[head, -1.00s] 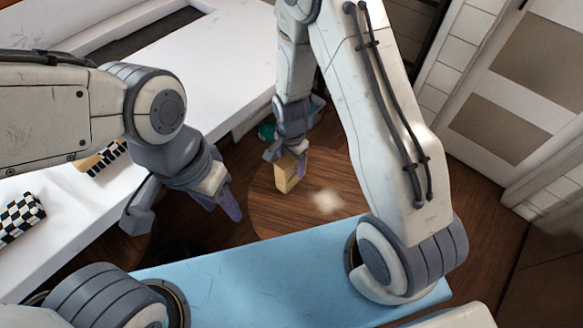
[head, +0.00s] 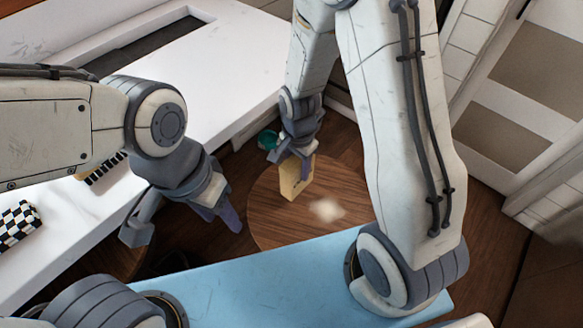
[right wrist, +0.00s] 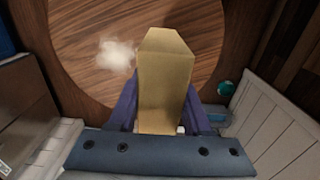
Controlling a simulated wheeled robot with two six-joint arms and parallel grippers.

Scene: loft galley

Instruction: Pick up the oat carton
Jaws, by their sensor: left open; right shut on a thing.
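The oat carton (head: 296,178) is a tan box with a sloped top. It is over the round wooden table (head: 265,215) in the head view, and I cannot tell for sure how far above the top it is. My right gripper (head: 292,160) is shut on it from above. In the right wrist view the carton (right wrist: 163,80) sits between the two purple fingers (right wrist: 160,105). My left gripper (head: 188,215) is open and empty, left of the round table.
A white counter (head: 215,70) runs along the left and back, with black-and-white checkered items (head: 18,222) on it. A teal round object (head: 267,140) is behind the round table. A pale patch (head: 327,210) shows on the tabletop, which is otherwise clear.

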